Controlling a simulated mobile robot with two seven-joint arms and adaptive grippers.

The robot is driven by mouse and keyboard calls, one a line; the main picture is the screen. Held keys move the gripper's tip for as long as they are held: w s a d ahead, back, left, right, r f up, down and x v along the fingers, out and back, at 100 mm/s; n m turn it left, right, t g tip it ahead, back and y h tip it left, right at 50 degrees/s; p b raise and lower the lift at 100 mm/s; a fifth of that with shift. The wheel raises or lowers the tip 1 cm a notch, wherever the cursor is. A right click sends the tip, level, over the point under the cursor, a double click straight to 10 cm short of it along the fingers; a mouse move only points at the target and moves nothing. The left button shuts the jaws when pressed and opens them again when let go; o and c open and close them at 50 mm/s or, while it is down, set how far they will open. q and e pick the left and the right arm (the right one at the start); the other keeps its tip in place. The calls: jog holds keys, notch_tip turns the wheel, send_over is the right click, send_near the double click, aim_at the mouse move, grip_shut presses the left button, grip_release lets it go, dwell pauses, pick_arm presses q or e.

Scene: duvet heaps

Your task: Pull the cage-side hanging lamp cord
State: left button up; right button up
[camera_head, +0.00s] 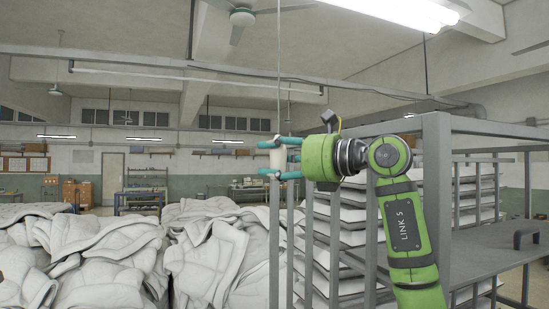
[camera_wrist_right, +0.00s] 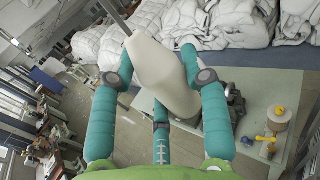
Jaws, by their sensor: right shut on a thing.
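The lamp cord (camera_head: 279,70) hangs down from the ceiling as a thin line left of the rack. At its lower end is a white, elongated pull handle (camera_head: 277,156). My right gripper (camera_head: 268,158) has its teal fingers around this handle and is shut on it. In the right wrist view, the handle (camera_wrist_right: 160,72) sits tilted between the fingers, with the cord running up from its top. A long fluorescent lamp (camera_head: 405,10) hangs at the top right; whether the cord joins it cannot be seen. My left gripper is in no view.
A grey metal cage rack (camera_head: 437,150) with stacked white duvets stands right beside my right arm. White duvet heaps (camera_head: 100,245) fill the lower left. A grey shelf (camera_head: 490,250) lies at the right. The air left of the gripper is clear.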

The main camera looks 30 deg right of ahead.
jog(key=shift+d, duration=0.3)
jog(key=o, duration=0.8)
jog(key=shift+o, duration=0.4)
jog(key=shift+d, duration=0.2)
jog(key=shift+s, duration=0.15)
jog(key=shift+b+v, duration=0.35)
jog(key=shift+v, duration=0.55)
jog(key=v, duration=0.5)
jog(key=shift+d+b, duration=0.15)
jog(key=shift+b, duration=0.15)
jog(key=shift+s+f, duration=0.1)
jog(key=shift+s, duration=0.35)
